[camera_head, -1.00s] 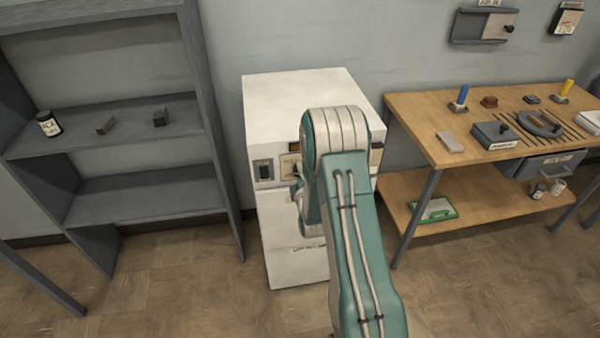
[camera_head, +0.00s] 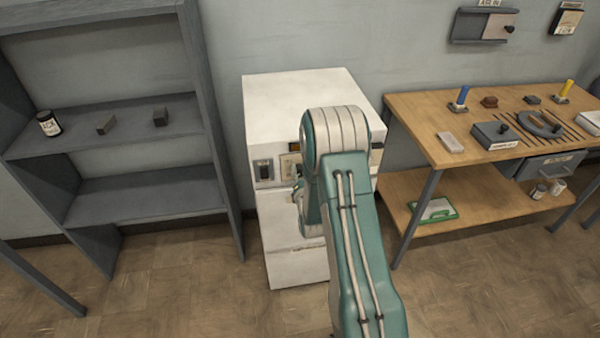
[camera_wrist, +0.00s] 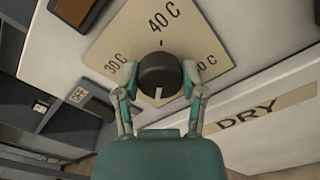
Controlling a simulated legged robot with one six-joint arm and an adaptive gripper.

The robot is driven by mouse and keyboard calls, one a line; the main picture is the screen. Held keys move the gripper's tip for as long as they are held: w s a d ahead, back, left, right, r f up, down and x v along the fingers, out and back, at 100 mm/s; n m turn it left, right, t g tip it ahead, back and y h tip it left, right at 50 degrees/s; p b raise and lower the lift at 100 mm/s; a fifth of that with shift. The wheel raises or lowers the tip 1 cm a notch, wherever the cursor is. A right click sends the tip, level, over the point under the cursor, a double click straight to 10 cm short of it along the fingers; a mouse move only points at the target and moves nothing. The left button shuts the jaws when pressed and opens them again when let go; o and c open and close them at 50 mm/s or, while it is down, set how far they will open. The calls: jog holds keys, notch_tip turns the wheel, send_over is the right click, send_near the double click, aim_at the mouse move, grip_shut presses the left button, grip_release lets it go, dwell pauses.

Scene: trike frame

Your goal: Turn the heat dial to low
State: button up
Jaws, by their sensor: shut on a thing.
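The heat dial (camera_wrist: 158,70) is a round black knob on a beige plate (camera_wrist: 112,48) in the wrist view. The plate reads 30 C at left, 40 C at top, and a right label partly hidden by a finger. A white mark on the knob is at its lower edge, opposite 40 C. My gripper (camera_wrist: 160,84) has one finger on each side of the knob and is shut on it. In the head view, the dial plate (camera_head: 289,167) shows on the white cabinet's front, and my arm hides the knob.
The white cabinet (camera_head: 295,95) stands against the wall. A dark switch (camera_head: 263,170) is left of the dial, and a DRY label (camera_wrist: 266,110) is on the cabinet. Grey shelves (camera_head: 130,125) stand left; a wooden workbench (camera_head: 415,113) stands right.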

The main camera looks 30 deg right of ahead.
jog(key=shift+s+a+f+n, duration=0.1)
jog(key=shift+s+f+n, duration=0.05)
jog(key=shift+f+n, duration=0.4)
jog(key=shift+r, duration=0.15)
jog(key=o, duration=1.1)
jog(key=shift+o, duration=0.2)
jog(key=shift+r, duration=0.15)
jog(key=v, duration=1.1)
jog(key=shift+s, duration=0.35)
jog(key=shift+a, duration=0.15)
